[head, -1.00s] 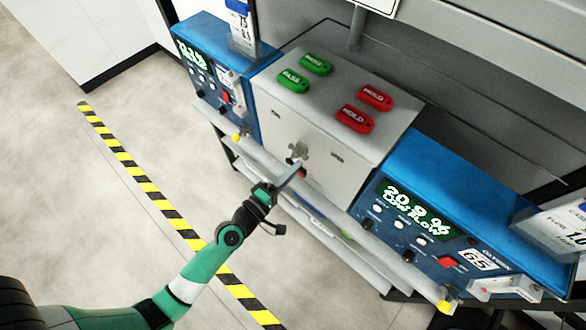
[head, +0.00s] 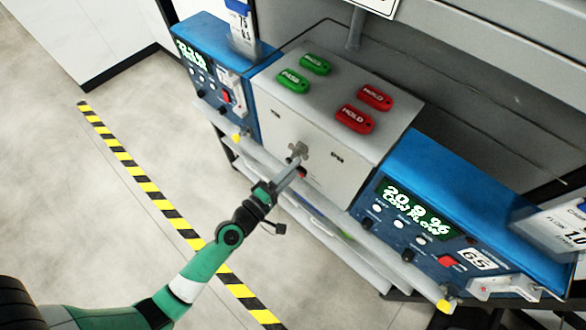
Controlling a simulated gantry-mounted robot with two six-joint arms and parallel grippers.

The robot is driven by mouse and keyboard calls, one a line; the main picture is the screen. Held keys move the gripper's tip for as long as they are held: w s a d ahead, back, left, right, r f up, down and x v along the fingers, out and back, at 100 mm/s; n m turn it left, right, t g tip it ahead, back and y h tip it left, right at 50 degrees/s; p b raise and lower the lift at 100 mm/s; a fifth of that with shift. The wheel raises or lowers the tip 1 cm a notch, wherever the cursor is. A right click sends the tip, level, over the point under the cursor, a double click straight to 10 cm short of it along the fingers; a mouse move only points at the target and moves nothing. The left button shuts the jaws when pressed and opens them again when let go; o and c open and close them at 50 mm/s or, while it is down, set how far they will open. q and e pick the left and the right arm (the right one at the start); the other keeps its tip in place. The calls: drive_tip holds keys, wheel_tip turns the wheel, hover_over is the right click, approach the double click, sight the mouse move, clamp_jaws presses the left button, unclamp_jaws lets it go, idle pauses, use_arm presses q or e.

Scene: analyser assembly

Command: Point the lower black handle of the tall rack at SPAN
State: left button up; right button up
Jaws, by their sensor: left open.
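My left gripper (head: 296,164) is open, its fingertips at the small metal knob (head: 298,150) on the front of a light grey box (head: 318,156). I cannot tell whether they touch it. A small red part (head: 301,173) shows just below the fingers. No tall rack with a lower black handle and no SPAN mark can be made out in the head view. My right gripper is not in view.
Green PASS tags (head: 293,81) and red HOLD tags (head: 354,118) lie on the box. Blue analysers stand on its left (head: 215,65) and right (head: 470,210). A shelf edge (head: 325,222) runs in front. Yellow-black tape (head: 145,183) marks the open floor.

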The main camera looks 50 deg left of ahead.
use_arm(q)
drive_tip(key=s+b, duration=0.3)
drive_tip(key=s, duration=0.8)
drive_tip(key=shift+s+d+b, duration=0.3)
drive_tip(key=shift+d+b, duration=0.1)
